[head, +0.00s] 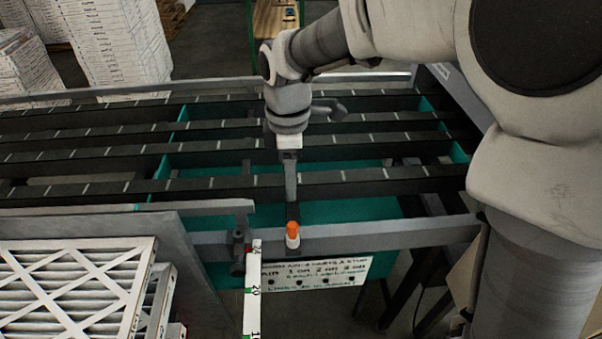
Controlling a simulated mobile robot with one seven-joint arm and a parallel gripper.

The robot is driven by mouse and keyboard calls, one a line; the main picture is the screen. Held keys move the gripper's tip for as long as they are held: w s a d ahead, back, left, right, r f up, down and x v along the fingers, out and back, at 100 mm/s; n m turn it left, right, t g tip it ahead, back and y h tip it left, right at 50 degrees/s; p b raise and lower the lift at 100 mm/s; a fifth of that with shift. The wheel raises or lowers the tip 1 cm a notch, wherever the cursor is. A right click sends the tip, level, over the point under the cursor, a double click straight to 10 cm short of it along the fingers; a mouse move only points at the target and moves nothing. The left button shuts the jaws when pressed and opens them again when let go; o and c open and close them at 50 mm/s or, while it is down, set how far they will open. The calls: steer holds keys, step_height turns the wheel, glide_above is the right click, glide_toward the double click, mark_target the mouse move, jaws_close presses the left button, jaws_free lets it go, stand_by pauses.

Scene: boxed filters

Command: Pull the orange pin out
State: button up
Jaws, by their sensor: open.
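The orange pin (292,228) stands upright on the grey front rail of the conveyor, with an orange top and a pale lower part. My gripper (291,205) points down just behind and above the pin in the head view. Its fingers look narrow from this side, and the gap between them is hard to see. The fingers appear open, with nothing held. I cannot tell whether a fingertip touches the pin. The pin's base at the rail is small and hard to make out.
Dark slatted conveyor rails (90,150) run across behind the pin. A white measuring strip (253,290) and a sign plate (318,272) are at the front. Boxed filters (70,290) are stacked at front left, and more stacks (115,45) stand at the back left.

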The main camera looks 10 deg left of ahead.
mark_target(292, 224)
step_height(292, 224, down, 16)
steer(key=shift+r, duration=0.1)
stand_by(0.4)
jaws_close()
steer(key=shift+r+p, duration=0.2)
steer(key=shift+p, duration=0.1)
steer(key=shift+r+p, duration=2)
steer(key=shift+r, duration=1)
